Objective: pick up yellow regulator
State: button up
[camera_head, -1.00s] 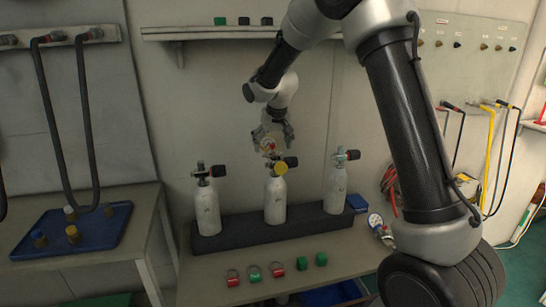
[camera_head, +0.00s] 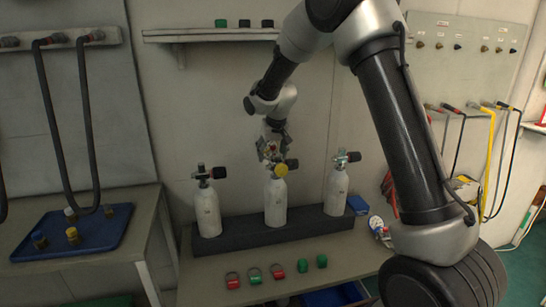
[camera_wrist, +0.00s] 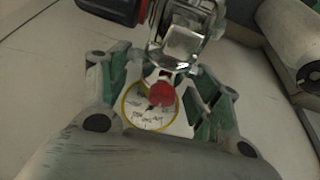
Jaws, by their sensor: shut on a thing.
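The yellow regulator, a round dial with a yellow rim, white face and red centre, shows in the wrist view (camera_wrist: 150,106). It sits between the green-padded fingers of my gripper (camera_wrist: 160,105), which is shut on it. In the head view my gripper (camera_head: 272,149) is just above the valve of the middle white cylinder (camera_head: 275,203). A yellow disc (camera_head: 281,170) is on that valve. A metal valve with a black knob (camera_wrist: 115,8) is close beyond the dial in the wrist view. Whether the regulator touches the valve I cannot tell.
White cylinders stand left (camera_head: 207,210) and right (camera_head: 336,190) in a dark rack (camera_head: 240,231). Red and green pieces (camera_head: 277,271) lie on the bench in front. Another gauge (camera_head: 376,224) lies at right. A blue tray (camera_head: 105,238) is on the left table.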

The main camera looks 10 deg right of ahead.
jog(key=shift+r, duration=0.1)
notch_tip(320, 180, up, 7)
jog(key=shift+f, duration=0.1)
jog(key=s, duration=1.8)
jog(key=shift+d, duration=0.2)
jog(key=shift+s, duration=0.1)
